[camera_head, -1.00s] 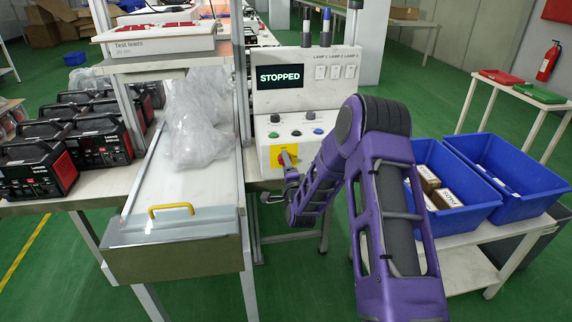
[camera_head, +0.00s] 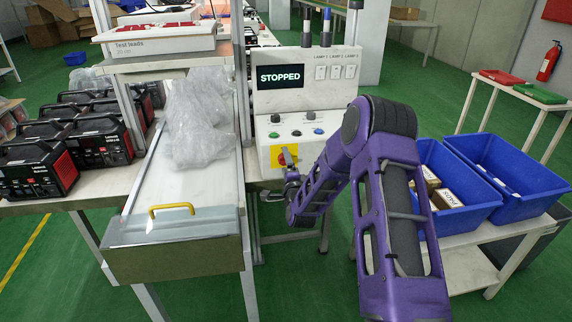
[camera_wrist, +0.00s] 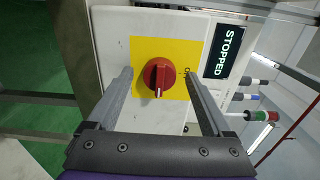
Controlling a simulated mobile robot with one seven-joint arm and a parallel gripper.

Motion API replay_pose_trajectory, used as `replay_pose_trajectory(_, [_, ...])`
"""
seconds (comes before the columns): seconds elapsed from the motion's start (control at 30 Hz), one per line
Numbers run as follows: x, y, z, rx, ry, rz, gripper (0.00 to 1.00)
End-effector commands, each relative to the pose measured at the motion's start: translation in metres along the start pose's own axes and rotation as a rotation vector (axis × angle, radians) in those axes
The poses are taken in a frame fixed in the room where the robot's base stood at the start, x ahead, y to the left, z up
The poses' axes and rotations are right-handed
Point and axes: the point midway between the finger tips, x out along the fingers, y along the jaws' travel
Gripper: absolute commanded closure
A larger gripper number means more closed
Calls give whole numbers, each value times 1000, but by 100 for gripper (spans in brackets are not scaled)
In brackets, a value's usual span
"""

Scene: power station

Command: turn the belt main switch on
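The belt main switch is a red rotary knob (camera_wrist: 157,76) on a yellow plate (camera_wrist: 139,53). A white mark on the knob points toward the bottom of the wrist view. Lettering by the plate's right edge is too small to read surely. In the head view the switch (camera_head: 284,156) is low on the front of the white control panel. My gripper (camera_wrist: 160,78) is open. Its two fingers lie on either side of the knob in the wrist view, with gaps; contact is not visible. In the head view my gripper (camera_head: 289,184) is just below the switch, partly hidden by my arm.
The panel's display (camera_head: 280,77) reads STOPPED. Several small buttons (camera_head: 297,133) sit above the switch. The conveyor (camera_head: 190,215) with clear plastic bags (camera_head: 195,125) stands left of the panel. Blue bins (camera_head: 506,172) stand on a table at right.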

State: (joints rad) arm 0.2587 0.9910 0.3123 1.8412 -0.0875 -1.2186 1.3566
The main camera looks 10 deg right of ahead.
Motion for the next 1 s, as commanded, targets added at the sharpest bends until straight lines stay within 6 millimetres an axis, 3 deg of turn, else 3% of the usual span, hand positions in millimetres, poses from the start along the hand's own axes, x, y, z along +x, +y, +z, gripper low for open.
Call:
replay_pose_trajectory(0.23, [-2,0,-1,-1,1,1,16])
replay_pose_trajectory(0.37, [-12,0,-1,-1,1,3,16])
replay_pose_trajectory(1.0, [-152,1,0,0,0,4,16])
